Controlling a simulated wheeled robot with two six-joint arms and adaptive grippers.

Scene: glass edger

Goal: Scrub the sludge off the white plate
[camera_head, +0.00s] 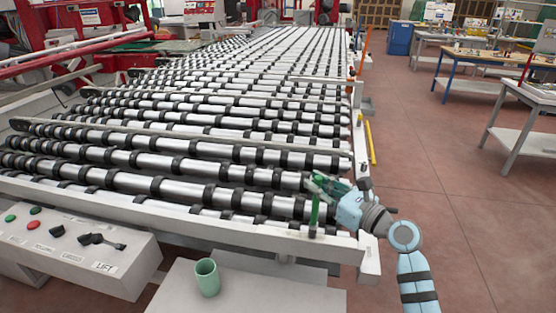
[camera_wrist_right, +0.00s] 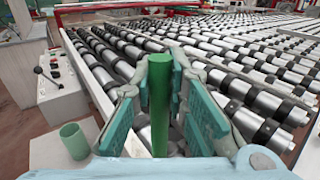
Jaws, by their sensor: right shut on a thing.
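My right gripper (camera_head: 320,187) is shut on a green stick-like handle (camera_head: 314,214), above the front rail at the near right corner of the roller table. The wrist view shows the handle (camera_wrist_right: 160,105) upright between the two green finger pads. What is on the handle's lower end is hidden. A pale flat top (camera_head: 255,300) lies in front of the rail, partly cut off by the picture's lower edge. I cannot tell whether it is the white plate, and I make out no sludge. My left gripper is not in view.
A green cup (camera_head: 207,278) stands on the pale top. A control box (camera_head: 75,252) with buttons and switches is at the left. The roller table (camera_head: 215,135) fills the middle. Open reddish floor (camera_head: 455,220) lies to the right, with workbenches (camera_head: 520,110) beyond.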

